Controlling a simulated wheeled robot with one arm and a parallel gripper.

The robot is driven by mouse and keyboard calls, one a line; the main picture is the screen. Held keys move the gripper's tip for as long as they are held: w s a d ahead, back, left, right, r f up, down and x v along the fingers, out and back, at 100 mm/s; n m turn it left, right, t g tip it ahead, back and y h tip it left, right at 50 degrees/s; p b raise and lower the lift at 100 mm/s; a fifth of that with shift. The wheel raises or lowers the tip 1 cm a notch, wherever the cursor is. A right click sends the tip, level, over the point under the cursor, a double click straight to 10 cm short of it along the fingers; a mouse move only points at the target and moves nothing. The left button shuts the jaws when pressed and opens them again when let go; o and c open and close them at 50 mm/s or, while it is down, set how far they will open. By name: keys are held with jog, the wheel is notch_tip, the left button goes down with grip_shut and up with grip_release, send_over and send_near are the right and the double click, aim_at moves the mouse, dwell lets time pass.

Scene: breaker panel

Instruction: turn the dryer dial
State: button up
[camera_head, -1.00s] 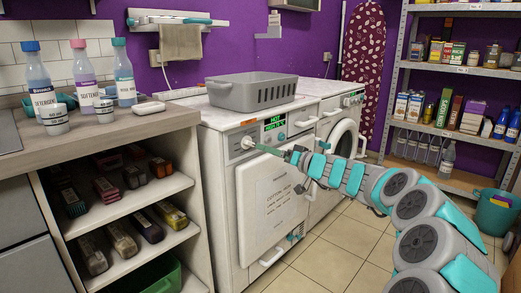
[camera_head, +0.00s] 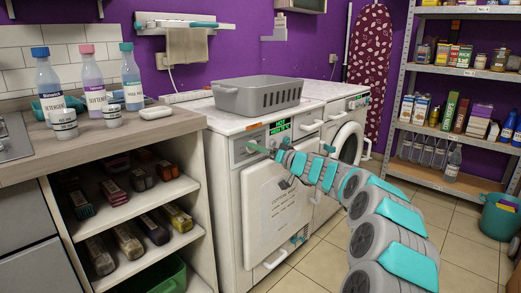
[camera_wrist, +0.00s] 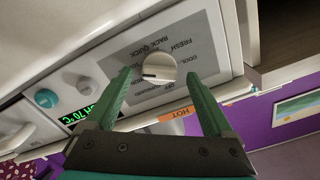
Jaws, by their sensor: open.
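The dryer (camera_head: 225,185) is the white front-left machine, with a lit green display (camera_head: 280,127) and a closed square door. Its dial (camera_wrist: 160,68) is a round white knob with a dark pointer line on a grey label plate in the wrist view. Printed words ring it, including "FRESH", "RACK", "QUICK" and "COOL". My gripper (camera_wrist: 158,76) is open, with one green finger on each side of the dial. I cannot tell whether the fingers touch it.
A grey basket (camera_head: 257,95) stands on the dryer top. A second machine (camera_head: 350,140) with a round door stands to the right. A counter (camera_head: 115,138) with bottles and open shelves is close on the left. An orange "HOT" tag (camera_wrist: 178,114) is near the dial. Floor in front is partly clear.

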jog(key=shift+c, duration=0.2)
jog(key=c, duration=1.3)
